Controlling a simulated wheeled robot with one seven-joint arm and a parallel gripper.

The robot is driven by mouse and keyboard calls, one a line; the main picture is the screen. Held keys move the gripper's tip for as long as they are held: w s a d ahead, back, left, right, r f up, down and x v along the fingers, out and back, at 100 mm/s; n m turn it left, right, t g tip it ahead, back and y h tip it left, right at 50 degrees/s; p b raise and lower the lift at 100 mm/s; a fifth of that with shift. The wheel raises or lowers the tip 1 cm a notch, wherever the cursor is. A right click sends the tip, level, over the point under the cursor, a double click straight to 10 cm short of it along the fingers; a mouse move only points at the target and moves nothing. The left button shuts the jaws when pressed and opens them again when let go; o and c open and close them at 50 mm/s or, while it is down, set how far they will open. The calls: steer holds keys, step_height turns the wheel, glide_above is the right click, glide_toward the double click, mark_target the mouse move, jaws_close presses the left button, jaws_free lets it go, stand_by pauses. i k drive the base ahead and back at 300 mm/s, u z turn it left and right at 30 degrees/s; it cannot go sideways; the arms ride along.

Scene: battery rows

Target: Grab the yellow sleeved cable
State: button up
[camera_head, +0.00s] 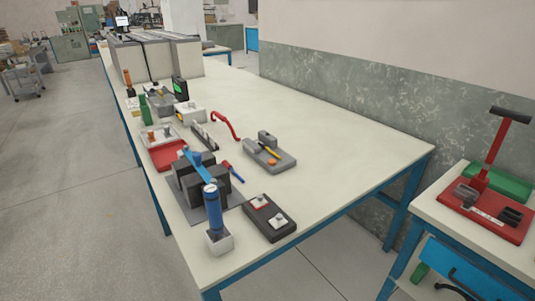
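A small yellow strip (271,152) lies on a grey fixture (283,163) on the right half of the long pale table. It may be the yellow sleeved cable, but it is too small to be sure. An orange spot sits beside it on the fixture's front part. A darker grey block stands at the fixture's back end. No other clear yellow cable shows. My gripper is not in view.
Left of the fixture are a curved red cable (226,124), dark blocks with a blue strap (190,157) and a red tray (167,155). In front stand a blue cylinder (212,205) and a dark switch box (268,217). The table's right side (345,148) is clear.

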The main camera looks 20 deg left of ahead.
mark_target(260, 144)
steer(key=u, duration=0.1)
steer(key=i, duration=1)
steer(key=z, duration=0.1)
